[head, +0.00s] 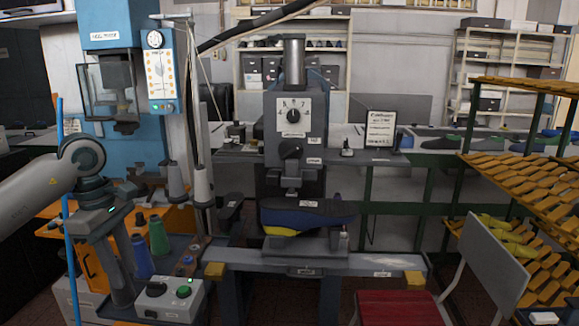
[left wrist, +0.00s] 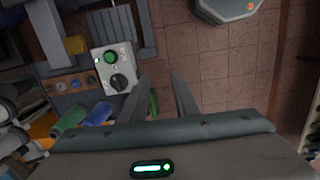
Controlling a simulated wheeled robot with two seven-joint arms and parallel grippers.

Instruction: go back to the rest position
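My left arm comes in from the left in the head view and bends down at the wrist. My left gripper (head: 121,292) hangs beside the bench at the lower left, close to a control box. My right gripper is in neither view.
The control box (head: 170,298) with a green button also shows in the left wrist view (left wrist: 113,68). Green (head: 158,236) and blue (head: 142,256) spools stand near my left gripper. A press (head: 294,125) stands ahead. A red chair (head: 400,307) and a last rack (head: 530,88) are right.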

